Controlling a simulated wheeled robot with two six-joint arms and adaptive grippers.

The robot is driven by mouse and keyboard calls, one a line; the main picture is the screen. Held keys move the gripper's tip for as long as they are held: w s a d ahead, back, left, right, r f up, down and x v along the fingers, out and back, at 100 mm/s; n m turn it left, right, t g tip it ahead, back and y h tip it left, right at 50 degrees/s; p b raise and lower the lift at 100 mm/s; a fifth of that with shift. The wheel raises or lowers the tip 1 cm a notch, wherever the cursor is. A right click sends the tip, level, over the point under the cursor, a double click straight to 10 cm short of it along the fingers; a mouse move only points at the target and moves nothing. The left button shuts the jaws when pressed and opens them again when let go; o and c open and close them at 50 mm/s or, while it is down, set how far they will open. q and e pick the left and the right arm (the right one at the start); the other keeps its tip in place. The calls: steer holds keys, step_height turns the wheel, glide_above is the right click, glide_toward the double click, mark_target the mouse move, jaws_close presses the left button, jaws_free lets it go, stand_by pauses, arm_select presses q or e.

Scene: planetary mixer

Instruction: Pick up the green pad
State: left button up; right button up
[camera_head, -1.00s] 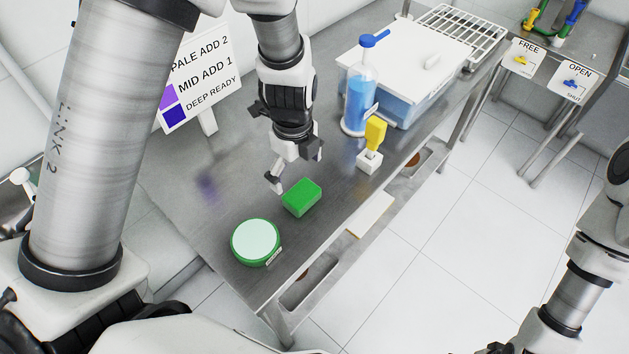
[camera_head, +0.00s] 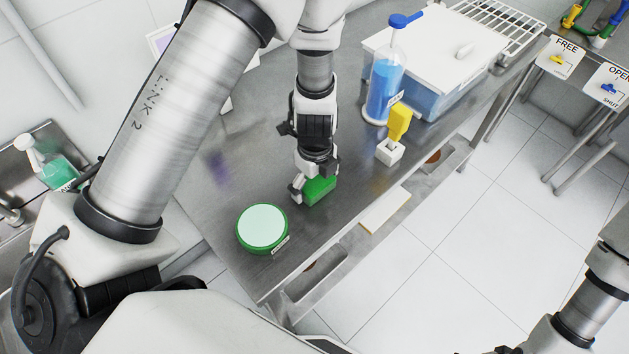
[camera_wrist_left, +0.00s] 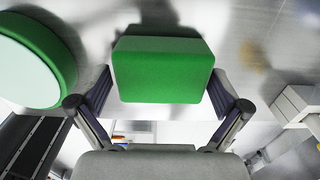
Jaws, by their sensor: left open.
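The green pad (camera_head: 320,190) is a small green block on the steel table. In the head view my left gripper (camera_head: 315,180) is over it and hides part of it. In the left wrist view the pad (camera_wrist_left: 163,72) lies between the two spread fingers of my left gripper (camera_wrist_left: 163,95), one finger near each side. The gripper is open; I cannot tell whether either finger touches the pad. My right arm shows at the lower right, but its gripper is out of view.
A round green tub with a pale top (camera_head: 262,228) stands close left of the pad. A yellow-handled white block (camera_head: 389,151), a blue bottle (camera_head: 384,88) and a white-lidded bin (camera_head: 440,50) stand farther back. The table's front edge is near.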

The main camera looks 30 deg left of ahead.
arm_select(q)
steer(key=shift+w+f, duration=0.1)
steer(key=shift+w, duration=0.1)
steer(key=shift+s, duration=0.15)
steer(key=c, duration=1)
